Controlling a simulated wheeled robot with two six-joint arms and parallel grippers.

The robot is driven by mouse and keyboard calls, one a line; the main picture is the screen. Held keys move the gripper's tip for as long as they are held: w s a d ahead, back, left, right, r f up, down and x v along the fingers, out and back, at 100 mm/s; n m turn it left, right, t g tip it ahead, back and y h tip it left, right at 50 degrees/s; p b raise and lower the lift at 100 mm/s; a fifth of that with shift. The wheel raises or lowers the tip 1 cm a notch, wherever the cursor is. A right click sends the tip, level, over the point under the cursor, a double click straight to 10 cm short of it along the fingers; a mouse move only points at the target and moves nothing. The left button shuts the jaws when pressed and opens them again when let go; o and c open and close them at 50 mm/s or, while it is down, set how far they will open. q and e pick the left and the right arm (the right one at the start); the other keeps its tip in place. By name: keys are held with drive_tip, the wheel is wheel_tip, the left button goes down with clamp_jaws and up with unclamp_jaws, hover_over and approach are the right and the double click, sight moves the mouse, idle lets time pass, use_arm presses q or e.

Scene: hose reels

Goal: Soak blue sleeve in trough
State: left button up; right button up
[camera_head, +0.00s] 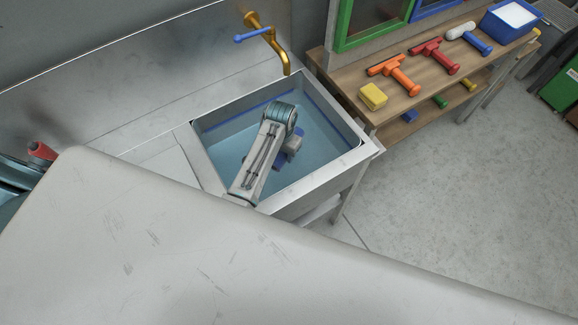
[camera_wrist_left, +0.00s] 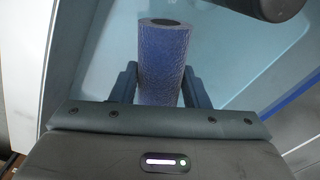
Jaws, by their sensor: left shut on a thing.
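The trough (camera_head: 205,160) is a grey metal basin with blue water (camera_head: 318,135) in it, at the middle of the head view. My left arm reaches down into it. My left gripper (camera_head: 284,158) is low inside the basin, mostly hidden behind the arm link. In the left wrist view, the gripper (camera_wrist_left: 160,92) is shut on the blue sleeve (camera_wrist_left: 165,62), a textured blue roll with a dark hole at its end. The sleeve lies between the two fingers with the water behind it. I cannot tell how much of it is under water. My right gripper is not in view.
A brass tap (camera_head: 280,50) with a blue handle stands over the trough's back edge. A wooden bench (camera_head: 350,83) to the right holds a yellow sponge (camera_head: 373,96), squeegees, a roller (camera_head: 470,38) and a blue tub (camera_head: 508,22). The floor (camera_head: 450,190) at right is clear.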

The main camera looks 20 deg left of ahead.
use_arm(q)
drive_tip(key=shift+r, duration=3.3)
drive_tip(key=shift+f, duration=0.15)
